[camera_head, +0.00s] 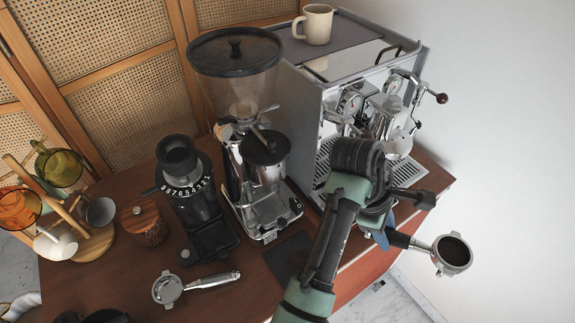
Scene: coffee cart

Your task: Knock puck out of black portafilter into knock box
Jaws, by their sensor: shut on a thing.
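The black portafilter shows its round metal basket (453,253), filled with dark coffee, and a short length of black handle (404,240). It is at the right, basket opening up, and appears out past the cart's front edge. My gripper (388,222) is shut on its handle; my own arm hides most of the jaws and the grip. I cannot pick out the knock box with certainty. A dark object (100,316), cut off by the bottom edge at the lower left, is too partial to name.
A second portafilter (190,287) with a metal handle lies on the wooden cart top (90,285). The grinder (250,150), a smaller black grinder (190,200) and the espresso machine (330,100) stand behind. Cups hang at the left. A dark flat mat (284,258) lies left of my arm.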

